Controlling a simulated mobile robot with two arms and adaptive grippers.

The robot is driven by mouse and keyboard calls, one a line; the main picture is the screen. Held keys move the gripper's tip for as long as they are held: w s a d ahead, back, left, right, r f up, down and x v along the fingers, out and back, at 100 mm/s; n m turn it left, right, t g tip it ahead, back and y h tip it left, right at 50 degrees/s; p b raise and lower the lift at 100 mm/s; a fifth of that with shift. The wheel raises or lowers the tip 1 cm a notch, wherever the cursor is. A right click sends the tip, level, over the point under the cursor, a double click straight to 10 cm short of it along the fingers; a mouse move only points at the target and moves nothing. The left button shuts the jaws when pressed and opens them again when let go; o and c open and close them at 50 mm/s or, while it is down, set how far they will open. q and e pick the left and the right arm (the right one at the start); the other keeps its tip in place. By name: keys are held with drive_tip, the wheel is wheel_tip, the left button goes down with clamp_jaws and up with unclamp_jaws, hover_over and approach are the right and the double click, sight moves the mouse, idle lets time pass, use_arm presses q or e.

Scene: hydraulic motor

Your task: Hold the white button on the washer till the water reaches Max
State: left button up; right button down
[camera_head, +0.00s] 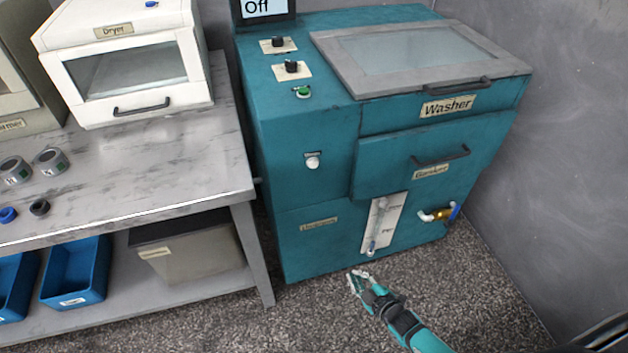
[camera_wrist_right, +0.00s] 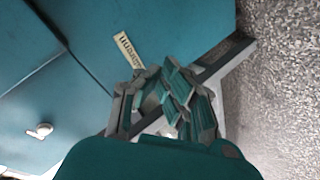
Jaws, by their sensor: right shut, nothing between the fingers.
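The teal washer (camera_head: 300,200) stands against the grey wall. Its white button (camera_head: 312,162) is on the left part of the front face, and the button also shows in the right wrist view (camera_wrist_right: 40,131) at the lower left. A white water level gauge (camera_head: 382,225) with marks is on the lower front; its level is too small to read. My right gripper (camera_head: 358,278) is shut and empty, in front of the washer's base, below and apart from the button. In the right wrist view my fingers (camera_wrist_right: 165,85) show close up. My left gripper is not in view.
A grey table (camera_head: 180,170) with a white dryer (camera_head: 125,80) stands left of the washer. Tape rolls (camera_head: 50,161) lie on it, and blue bins (camera_head: 75,270) sit on its lower shelf. A brass valve (camera_head: 438,214) juts from the washer's front. The floor ahead is clear.

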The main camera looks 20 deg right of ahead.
drive_tip(key=w+a+r+n+t+y+b, duration=0.25)
drive_tip(key=w+r+n+t+b, duration=0.2)
drive_tip(key=w+r, duration=0.35)
drive_tip(key=n+t+y+b, duration=0.3)
drive_tip(key=n+y+b, duration=0.2)
drive_tip(key=n+y, duration=0.15)
approach(313, 164)
drive_tip(key=s+a+f, duration=0.2)
drive_tip(key=s+a, duration=0.1)
drive_tip(key=s, duration=0.1)
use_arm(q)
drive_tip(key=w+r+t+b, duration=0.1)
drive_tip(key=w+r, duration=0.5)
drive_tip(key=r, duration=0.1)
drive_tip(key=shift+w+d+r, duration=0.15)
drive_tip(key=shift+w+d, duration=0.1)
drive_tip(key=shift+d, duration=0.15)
use_arm(e)
drive_tip(key=r+n+y, duration=0.1)
drive_tip(key=s+a+r+n+y, duration=0.1)
drive_tip(key=r, duration=0.1)
drive_tip(key=r+n, duration=0.2)
drive_tip(key=shift+s+a+r+y, duration=0.1)
drive_tip(key=shift+s+a+y, duration=0.1)
drive_tip(key=shift+s+y, duration=0.15)
use_arm(q)
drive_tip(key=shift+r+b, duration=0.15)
drive_tip(key=shift+b, duration=0.2)
use_arm(e)
drive_tip(key=shift+w, duration=0.2)
